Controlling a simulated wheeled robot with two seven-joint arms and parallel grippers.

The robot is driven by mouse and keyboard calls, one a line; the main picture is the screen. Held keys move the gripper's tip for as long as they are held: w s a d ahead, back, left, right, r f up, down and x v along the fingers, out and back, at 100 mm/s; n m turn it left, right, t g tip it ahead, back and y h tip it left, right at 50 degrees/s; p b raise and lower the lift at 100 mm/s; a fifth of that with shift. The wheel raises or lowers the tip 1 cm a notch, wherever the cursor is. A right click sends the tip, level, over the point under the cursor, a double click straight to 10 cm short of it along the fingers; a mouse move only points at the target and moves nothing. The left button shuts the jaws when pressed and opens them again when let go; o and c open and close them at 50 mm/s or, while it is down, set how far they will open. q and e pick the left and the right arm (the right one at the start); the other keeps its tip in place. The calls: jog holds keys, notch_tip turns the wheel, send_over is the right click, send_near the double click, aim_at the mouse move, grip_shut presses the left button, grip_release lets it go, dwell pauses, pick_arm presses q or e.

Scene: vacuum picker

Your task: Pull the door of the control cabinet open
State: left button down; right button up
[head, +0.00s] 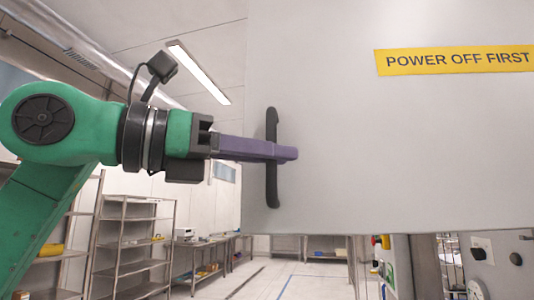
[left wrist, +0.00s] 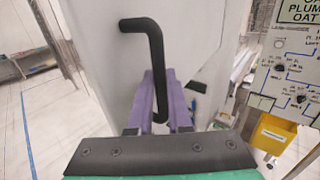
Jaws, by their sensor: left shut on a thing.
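The control cabinet door (head: 390,150) is a large flat pale grey panel filling the right of the head view, with a yellow "POWER OFF FIRST" label (head: 455,59). Its black upright bar handle (head: 272,190) is near the door's left edge. My left gripper (head: 284,152) reaches in from the left, its purple fingers shut on the handle at about mid-height. In the left wrist view the handle (left wrist: 155,45) runs down between the purple fingers (left wrist: 160,95) of that gripper. Whether the door stands ajar I cannot tell. My right gripper is not in view.
Metal shelving (head: 130,240) stands at the lower left, with a bench (head: 205,250) farther back. Open floor (head: 300,278) shows below the door. A control panel with switches and labels (left wrist: 290,70) is at the right of the left wrist view.

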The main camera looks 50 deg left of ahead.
pick_arm(q)
jog(key=c, duration=1.1)
grip_release()
jog(key=shift+o, duration=1.3)
jog(key=shift+d, duration=0.1)
jog(key=s+a, duration=0.2)
jog(key=s, duration=1.2)
jog(key=shift+s+a+b, duration=0.2)
jog(key=shift+a+b, duration=0.05)
jog(key=shift+b, duration=0.2)
